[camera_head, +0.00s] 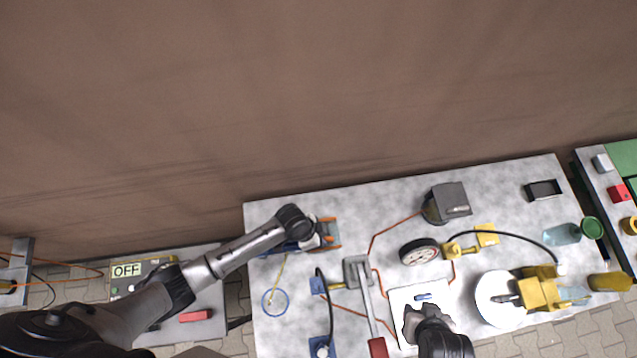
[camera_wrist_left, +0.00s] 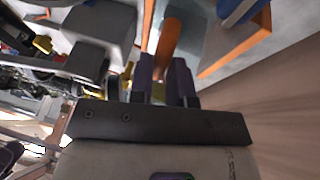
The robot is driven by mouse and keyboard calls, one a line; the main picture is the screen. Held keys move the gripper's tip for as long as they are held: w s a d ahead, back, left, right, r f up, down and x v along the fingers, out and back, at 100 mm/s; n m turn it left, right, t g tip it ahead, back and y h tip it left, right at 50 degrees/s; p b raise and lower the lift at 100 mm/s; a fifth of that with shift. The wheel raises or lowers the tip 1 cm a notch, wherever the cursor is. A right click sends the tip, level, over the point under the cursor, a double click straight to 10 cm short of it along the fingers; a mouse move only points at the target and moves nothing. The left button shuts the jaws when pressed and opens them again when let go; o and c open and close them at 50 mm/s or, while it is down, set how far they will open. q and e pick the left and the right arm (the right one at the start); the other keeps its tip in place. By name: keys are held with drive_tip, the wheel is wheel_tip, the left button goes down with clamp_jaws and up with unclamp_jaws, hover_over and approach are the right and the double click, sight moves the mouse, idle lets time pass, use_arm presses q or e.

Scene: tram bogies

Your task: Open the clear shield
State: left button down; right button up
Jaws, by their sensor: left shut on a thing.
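My left gripper (camera_head: 318,236) is at a blue and orange fixture (camera_head: 332,230) near the back left of the grey table in the head view. In the left wrist view the dark fingers (camera_wrist_left: 166,80) are shut on an orange bar (camera_wrist_left: 168,38). An orange-edged panel (camera_wrist_left: 236,48) stands beside the bar, apart from the fingers. I cannot tell for sure which part is the clear shield; the gripper and arm hide much of the fixture. My right gripper (camera_head: 424,312) is over a white plate (camera_head: 401,297) with a small blue piece; its jaws cannot be made out.
The grey table (camera_head: 345,199) also holds a dark box (camera_head: 447,201), a wheel (camera_head: 419,252), a lever with a red grip (camera_head: 377,347), a yellow machine by a white disc (camera_head: 494,308), and several cables. A panel marked OFF (camera_head: 127,270) is at the left.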

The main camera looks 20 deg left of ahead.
use_arm(q)
drive_tip(key=shift+w, duration=0.1)
drive_tip(key=shift+w+a+r+g+h, duration=0.15)
drive_tip(key=shift+w+a+r+g, duration=0.1)
drive_tip(key=shift+w, duration=0.1)
drive_tip(key=shift+w+a+r+g+h, duration=0.15)
drive_tip(key=shift+w+g, duration=0.1)
drive_tip(key=shift+w, duration=0.1)
drive_tip(key=w+a+g+b, duration=0.1)
drive_tip(key=w+a+b, duration=0.1)
drive_tip(key=w, duration=0.4)
drive_tip(key=shift+w+a+r+n+h, duration=0.3)
drive_tip(key=shift+a+h, duration=0.1)
drive_tip(key=shift+a, duration=0.5)
drive_tip(key=shift+s, duration=0.1)
